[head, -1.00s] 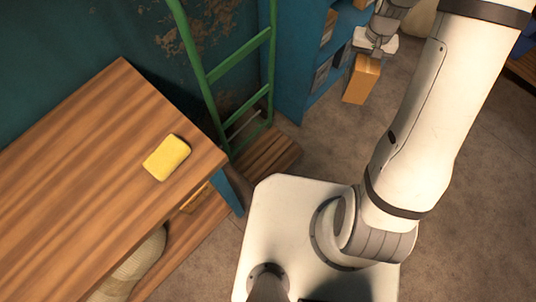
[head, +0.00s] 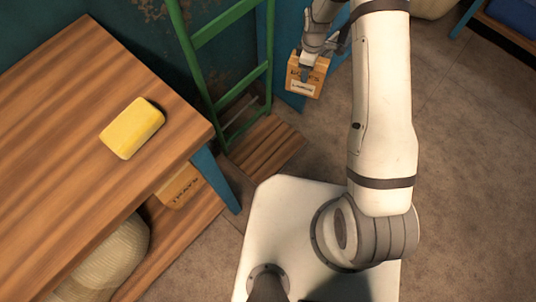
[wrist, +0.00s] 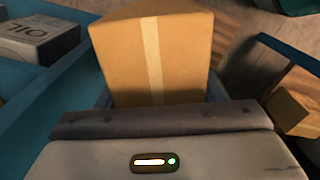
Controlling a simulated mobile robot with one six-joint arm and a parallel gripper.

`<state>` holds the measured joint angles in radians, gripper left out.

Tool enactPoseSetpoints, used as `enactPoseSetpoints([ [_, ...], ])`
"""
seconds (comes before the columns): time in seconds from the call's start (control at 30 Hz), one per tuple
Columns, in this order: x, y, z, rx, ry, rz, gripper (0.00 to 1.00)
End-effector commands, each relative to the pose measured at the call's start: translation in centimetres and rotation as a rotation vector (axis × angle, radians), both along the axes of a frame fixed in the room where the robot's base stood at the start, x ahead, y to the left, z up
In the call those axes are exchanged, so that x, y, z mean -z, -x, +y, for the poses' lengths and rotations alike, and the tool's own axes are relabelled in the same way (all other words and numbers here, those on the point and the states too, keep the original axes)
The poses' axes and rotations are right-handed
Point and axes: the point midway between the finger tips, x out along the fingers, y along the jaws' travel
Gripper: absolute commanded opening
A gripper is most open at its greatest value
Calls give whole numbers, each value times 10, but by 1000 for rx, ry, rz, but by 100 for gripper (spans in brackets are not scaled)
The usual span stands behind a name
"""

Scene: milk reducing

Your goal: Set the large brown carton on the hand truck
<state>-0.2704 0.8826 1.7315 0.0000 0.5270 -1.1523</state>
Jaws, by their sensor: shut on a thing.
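The brown carton (head: 303,88) hangs in the air from my gripper (head: 308,62) in the head view, with a pale label on its side. In the wrist view the carton (wrist: 150,55) fills the upper middle, with a light tape strip down it. My gripper is shut on it; the fingertips are mostly hidden there. The hand truck has a green ladder-like frame (head: 227,36) leaning by the wall and a bare slatted wooden base (head: 268,147) on the floor. The carton is above and to the right of that base in the head view, apart from it.
A wooden table (head: 60,130) with a yellow block (head: 132,128) stands at left. Under it are another carton (head: 180,188) and a sack (head: 108,262) on a low shelf. In the wrist view, a grey box marked OIL (wrist: 38,38) is at left. Floor at right is open.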

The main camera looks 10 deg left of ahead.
Motion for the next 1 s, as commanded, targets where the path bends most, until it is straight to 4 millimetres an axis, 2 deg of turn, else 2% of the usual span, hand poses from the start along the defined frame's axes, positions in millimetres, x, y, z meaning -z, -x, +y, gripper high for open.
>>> enactPoseSetpoints([
  [0.03,46,0,16,-118,1,3,19],
  [0.1,84,0,35,-287,0,3,19],
  [0.3,187,5,84,-746,-1,2,19],
  [0.4,225,10,103,-927,0,1,19],
  [0.5,251,14,117,-1060,0,0,19],
  [0.63,269,18,126,-1159,0,-1,19],
  [0.77,284,19,128,-1188,0,0,19],
  [1.0,327,20,128,-1187,-1,1,19],
])
